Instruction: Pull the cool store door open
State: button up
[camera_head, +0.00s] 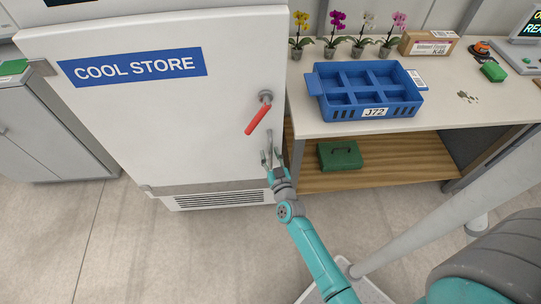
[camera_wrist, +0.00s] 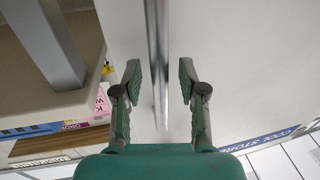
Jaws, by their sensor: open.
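The white cool store door (camera_head: 190,120) carries a blue "COOL STORE" sign (camera_head: 134,67) and looks shut. A red lever handle (camera_head: 258,118) on a grey pivot slants down to the left near its right edge. Below it is an upright metal bar handle (camera_head: 270,143), which also shows in the wrist view (camera_wrist: 158,40). My gripper (camera_head: 269,157) is at the lower part of this bar. In the wrist view my gripper (camera_wrist: 159,75) is open, with one finger on each side of the bar. Whether either finger touches the bar, I cannot tell.
Right of the door, a workbench (camera_head: 470,120) holds a blue compartment crate (camera_head: 375,113), potted orchids (camera_head: 337,35) and a cardboard box (camera_head: 428,44). A green case (camera_head: 339,155) is on its lower shelf. A grey cabinet (camera_head: 30,130) stands left. Floor before the door is clear.

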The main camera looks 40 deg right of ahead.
grip_shut()
jog(key=shift+s+a, duration=0.1)
